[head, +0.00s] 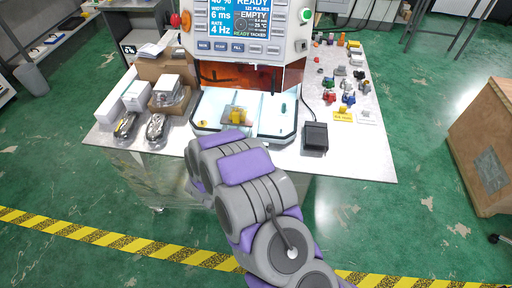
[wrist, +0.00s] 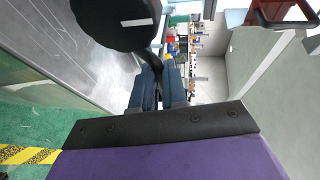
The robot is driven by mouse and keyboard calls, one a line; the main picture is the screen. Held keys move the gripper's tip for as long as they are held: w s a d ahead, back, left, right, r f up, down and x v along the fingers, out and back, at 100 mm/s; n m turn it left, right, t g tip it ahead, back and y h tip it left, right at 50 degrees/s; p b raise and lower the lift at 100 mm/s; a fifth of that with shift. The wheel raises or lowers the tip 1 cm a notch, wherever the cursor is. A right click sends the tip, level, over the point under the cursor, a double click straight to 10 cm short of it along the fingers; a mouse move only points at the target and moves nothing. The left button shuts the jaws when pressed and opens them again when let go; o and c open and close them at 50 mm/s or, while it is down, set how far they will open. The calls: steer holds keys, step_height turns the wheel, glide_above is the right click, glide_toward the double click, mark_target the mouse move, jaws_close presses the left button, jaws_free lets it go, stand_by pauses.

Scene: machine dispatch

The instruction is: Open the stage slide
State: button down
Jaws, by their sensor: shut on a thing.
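The machine's stage (head: 268,122), a pale tray with a dark rim, sits low at the front of the machine below the amber window (head: 265,78). A small yellow part (head: 237,115) lies on it. My arm reaches toward the front of the stage in the head view and hides the gripper and whatever it holds. In the wrist view my gripper (wrist: 161,80) has its two dark blue fingers closed on a thin black bar (wrist: 154,59). The bar runs up toward a large round black piece with a white mark (wrist: 117,22). I cannot tell how the bar joins the stage.
The machine's control panel (head: 240,28) stands above the stage. Boxes (head: 135,96) and two packaged items are to its left. A black pedal-like box (head: 315,137) and several small coloured parts lie to its right. A wooden crate (head: 487,150) stands far right. Green floor is open in front.

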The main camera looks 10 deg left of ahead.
steer(key=shift+d+f, duration=0.1)
steer(key=shift+f, duration=0.1)
steer(key=c, duration=1.4)
jaws_free()
steer(key=shift+o, duration=1.2)
steer(key=shift+w+r, duration=0.1)
steer(key=b+v, duration=0.3)
steer(key=v, duration=1.4)
steer(key=shift+a, duration=0.25)
steer(key=shift+r, duration=0.1)
